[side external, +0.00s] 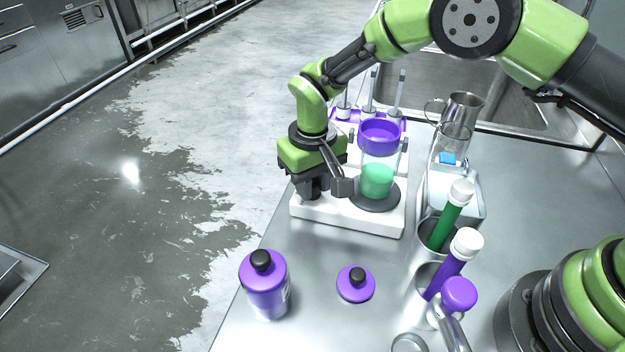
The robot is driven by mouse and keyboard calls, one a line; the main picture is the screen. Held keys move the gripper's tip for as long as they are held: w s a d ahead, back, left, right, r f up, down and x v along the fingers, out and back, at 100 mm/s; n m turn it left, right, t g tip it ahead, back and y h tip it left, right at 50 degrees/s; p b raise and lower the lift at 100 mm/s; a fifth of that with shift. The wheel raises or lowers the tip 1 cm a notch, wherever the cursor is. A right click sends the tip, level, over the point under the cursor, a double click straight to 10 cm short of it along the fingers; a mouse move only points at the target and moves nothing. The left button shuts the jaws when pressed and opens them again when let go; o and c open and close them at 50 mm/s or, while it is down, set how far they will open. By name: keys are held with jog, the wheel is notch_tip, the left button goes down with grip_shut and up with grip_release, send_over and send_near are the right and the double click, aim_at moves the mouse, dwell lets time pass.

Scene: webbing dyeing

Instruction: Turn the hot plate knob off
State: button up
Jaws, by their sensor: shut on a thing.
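The white hot plate (346,216) sits near the left edge of the metal table, with a dark round heating disc (378,203) on top. A clear beaker (381,160) with green liquid and a purple ring at its top stands on the disc. My gripper (309,192) points down at the left front part of the hot plate, left of the beaker. Its jaws are shut on the hot plate knob, which they hide almost entirely. I cannot tell which way the knob is turned.
A purple bottle (266,287) and a purple item with a black cap (356,284) stand in front. Green (449,216) and purple (455,265) tubes stand in metal cups to the right. A metal pitcher (463,108) and a purple rack (349,115) are behind.

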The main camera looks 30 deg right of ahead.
jog(key=n, duration=0.4)
jog(key=shift+n, duration=2.1)
jog(key=o, duration=0.9)
notch_tip(320, 180, up, 10)
jog(key=shift+f, duration=0.1)
